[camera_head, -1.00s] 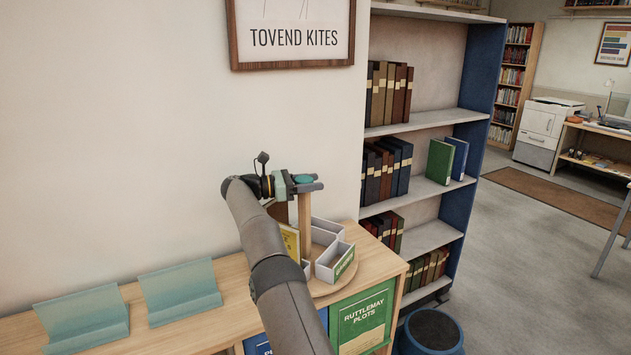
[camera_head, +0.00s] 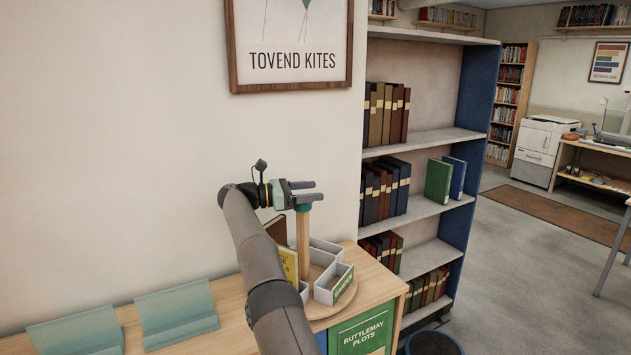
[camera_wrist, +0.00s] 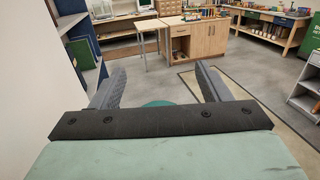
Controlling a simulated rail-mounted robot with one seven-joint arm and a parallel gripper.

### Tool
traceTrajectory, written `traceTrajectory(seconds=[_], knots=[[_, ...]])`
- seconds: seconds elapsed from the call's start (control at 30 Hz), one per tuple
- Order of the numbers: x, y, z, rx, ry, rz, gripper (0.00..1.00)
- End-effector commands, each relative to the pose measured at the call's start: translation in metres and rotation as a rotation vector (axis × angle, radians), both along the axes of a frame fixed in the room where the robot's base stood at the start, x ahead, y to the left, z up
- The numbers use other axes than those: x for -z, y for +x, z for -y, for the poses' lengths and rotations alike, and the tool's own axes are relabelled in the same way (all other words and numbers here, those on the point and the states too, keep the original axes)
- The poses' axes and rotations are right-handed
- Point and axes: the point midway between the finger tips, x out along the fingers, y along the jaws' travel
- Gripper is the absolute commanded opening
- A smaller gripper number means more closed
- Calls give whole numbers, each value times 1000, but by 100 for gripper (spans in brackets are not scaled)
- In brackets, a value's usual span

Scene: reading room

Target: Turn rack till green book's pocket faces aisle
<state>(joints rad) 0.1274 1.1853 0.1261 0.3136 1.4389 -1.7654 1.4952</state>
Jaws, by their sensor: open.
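The rack is a round wooden base (camera_head: 320,306) on the cabinet, with a wooden post (camera_head: 303,243) and pale grey pockets around it. One pocket (camera_head: 336,285) with a green label points toward the front right. A yellow book (camera_head: 289,265) stands at the rack's left, with a brown one (camera_head: 276,231) behind it. I see no green book in the pockets; my arm hides part of the rack. My gripper (camera_head: 306,191) is open, just above the post's teal top (camera_head: 303,208). In the wrist view a teal round shape (camera_wrist: 158,103) shows between the fingers.
A bookcase (camera_head: 478,100) stands right of the cabinet, with a green book (camera_head: 438,182) and a blue one on a shelf. Two teal stands (camera_head: 176,315) sit left on the cabinet top. A dark stool (camera_head: 432,343) is at the cabinet's right. Open floor lies beyond.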

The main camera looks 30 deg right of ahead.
Motion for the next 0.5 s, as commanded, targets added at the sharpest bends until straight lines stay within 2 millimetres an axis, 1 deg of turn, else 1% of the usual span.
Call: traceTrajectory(seconds=[0.03, 0.17, 0.4, 0.43, 0.5], knots=[[5, -4, -1, 0, 0, 3, 70], [-5, -14, -5, -1, -1, 3, 70], [-50, -48, -18, 0, 0, 4, 70], [-48, -52, -20, -1, 0, 2, 70], [-53, -64, -25, -1, -1, 3, 70]])
